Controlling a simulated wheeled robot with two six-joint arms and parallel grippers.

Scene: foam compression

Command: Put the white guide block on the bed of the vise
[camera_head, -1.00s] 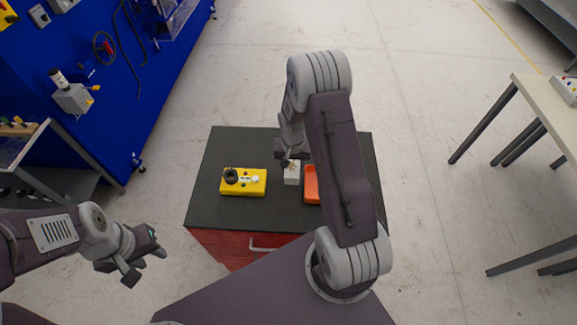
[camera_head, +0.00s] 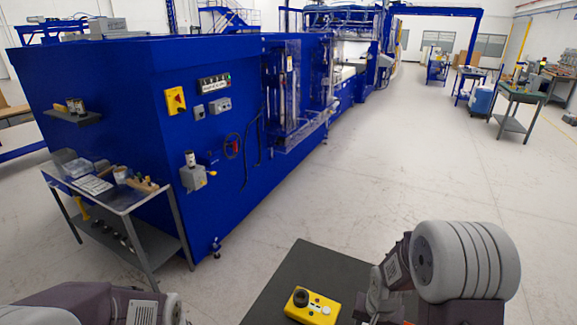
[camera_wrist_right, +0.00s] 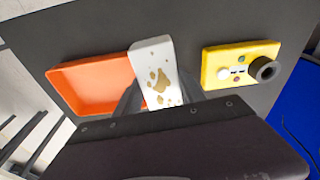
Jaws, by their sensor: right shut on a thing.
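In the right wrist view the white block (camera_wrist_right: 158,78), marked with brown blotches, stands between the dark fingers of my right gripper (camera_wrist_right: 160,92). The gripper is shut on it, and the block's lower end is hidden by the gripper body. It overlaps the edge of the orange tray in that view; I cannot tell its height above the top. In the head view the right gripper and the block are out of sight. My left forearm shows at the bottom left, but its gripper is out of frame. I cannot pick out a vise in either view.
The dark cabinet top (camera_head: 305,268) carries a yellow box (camera_head: 312,307) with a black knob, and the orange tray (camera_wrist_right: 92,85). A large blue machine (camera_head: 110,90) fills the left. A grey tool table (camera_head: 115,196) stands before it. Open floor lies right of the machine.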

